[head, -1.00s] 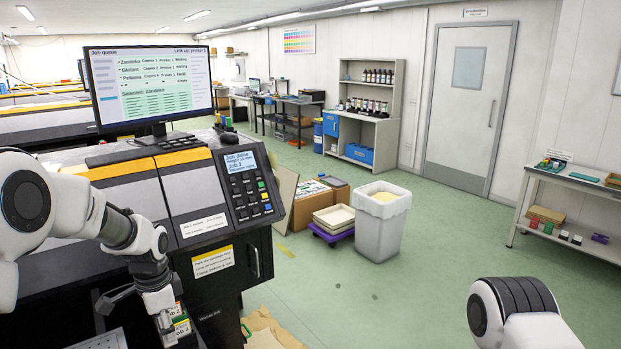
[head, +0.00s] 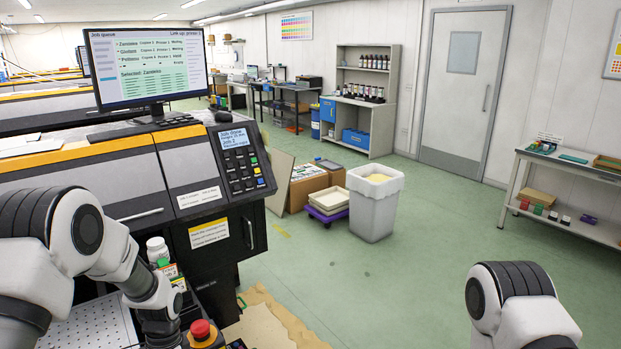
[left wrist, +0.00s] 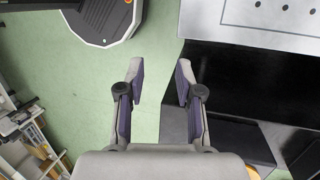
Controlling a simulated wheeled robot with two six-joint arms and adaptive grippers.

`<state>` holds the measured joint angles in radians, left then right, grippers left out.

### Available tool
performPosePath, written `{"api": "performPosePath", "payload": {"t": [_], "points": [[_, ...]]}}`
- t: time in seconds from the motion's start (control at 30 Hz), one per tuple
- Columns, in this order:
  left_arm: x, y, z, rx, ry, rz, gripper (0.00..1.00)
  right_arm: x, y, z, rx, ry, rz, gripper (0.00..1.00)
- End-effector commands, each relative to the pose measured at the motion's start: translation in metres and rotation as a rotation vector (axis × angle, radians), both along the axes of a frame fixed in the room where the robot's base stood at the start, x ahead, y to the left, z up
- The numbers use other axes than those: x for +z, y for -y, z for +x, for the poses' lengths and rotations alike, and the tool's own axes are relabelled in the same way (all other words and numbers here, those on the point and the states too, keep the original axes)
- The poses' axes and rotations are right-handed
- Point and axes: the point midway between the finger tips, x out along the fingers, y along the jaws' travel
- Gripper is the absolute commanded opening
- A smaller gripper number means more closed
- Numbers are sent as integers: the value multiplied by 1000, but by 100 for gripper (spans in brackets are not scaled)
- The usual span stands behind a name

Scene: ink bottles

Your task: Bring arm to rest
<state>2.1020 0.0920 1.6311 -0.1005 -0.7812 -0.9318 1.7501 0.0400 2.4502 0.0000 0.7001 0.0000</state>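My left arm comes in from the left in the head view and bends down beside the printer's front. Its gripper is cut off at the bottom edge there. In the left wrist view the left gripper (left wrist: 160,72) is open, with its two fingers apart and only green floor between them. A white-capped bottle (head: 157,250) stands behind the left wrist, partly hidden by it, near small coloured labels (head: 172,272). My right arm shows at the bottom right of the head view; its gripper is outside the frame.
The printer (head: 120,185) with its button panel (head: 241,160) fills the left side. A red button (head: 201,328) is near the left wrist. A white bin (head: 373,215) and a shelving unit (head: 375,60) stand farther off.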

Motion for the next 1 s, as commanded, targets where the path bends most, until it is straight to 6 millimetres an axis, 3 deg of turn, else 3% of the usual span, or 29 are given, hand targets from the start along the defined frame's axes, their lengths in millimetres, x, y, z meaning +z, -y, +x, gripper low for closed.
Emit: {"api": "performPosePath", "payload": {"t": [0.03, 0.17, 0.3, 0.4, 0.43, 0.53, 0.7, 1.0], "points": [[-26, 3, -21, 3, -41, 0, 35, -7, 0, 0, 0, 0, 0, 0], [-92, 12, -90, 53, -129, 10, 35, -20, 0, 0, 0, 0, 0, 0], [-162, 25, -198, 219, -176, 64, 35, -35, 0, 0, 0, 0, 0, 0], [-184, 32, -271, 431, -120, 133, 35, -43, 0, 0, 0, 0, 0, 0], [-183, 33, -281, 499, -83, 150, 35, -42, 0, 0, 0, 0, 0, 0], [-172, 33, -284, 714, 76, 172, 35, -39, 0, 0, 0, 0, 0, 0], [-171, 31, -247, 949, 281, 139, 35, -39, 0, 0, 0, 0, 0, 0], [-171, 31, -245, 971, 288, 138, 35, -39, 0, 0, 0, 0, 0, 0]]}}
